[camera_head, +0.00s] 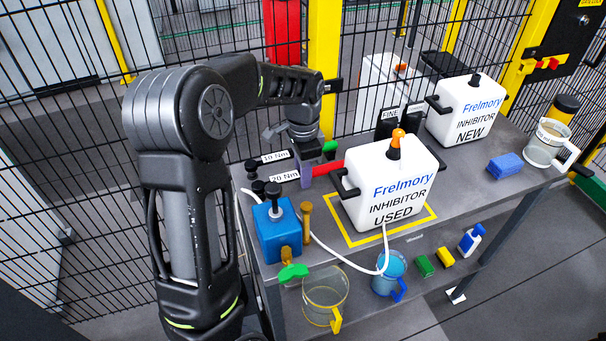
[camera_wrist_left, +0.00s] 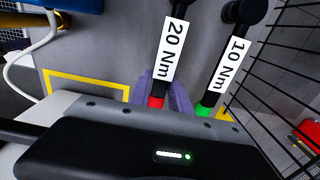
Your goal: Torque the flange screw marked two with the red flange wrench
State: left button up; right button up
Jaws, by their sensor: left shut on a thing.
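The red flange wrench, labelled 20 Nm (camera_head: 327,168), lies on the bench behind the blue box. It also shows in the left wrist view (camera_wrist_left: 157,101), with its red handle partly hidden by my wrist. My left gripper (camera_head: 306,174) is at the red wrench, its purple fingers on both sides of the shaft, shut on it. The green wrench, labelled 10 Nm (camera_head: 330,146), lies beside it, apart from the fingers. I cannot make out a flange screw marked two in either view. My right gripper is not in view.
A white USED inhibitor container (camera_head: 365,205) stands right of the wrenches inside a yellow outline. A blue box (camera_head: 277,236) with a white hose stands at the front left. A NEW container (camera_head: 455,120) and jug (camera_head: 542,150) are farther right. A mesh fence runs behind.

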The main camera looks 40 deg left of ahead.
pick_arm(q)
grip_shut()
jog(key=shift+r, duration=0.1)
jog(key=shift+w+r, duration=0.1)
jog(key=shift+r, duration=0.15)
notch_tip(320, 180, up, 9)
jog(key=shift+r+b, duration=0.2)
jog(key=shift+b, duration=0.35)
jog(key=shift+o, duration=1.4)
grip_release()
grip_shut()
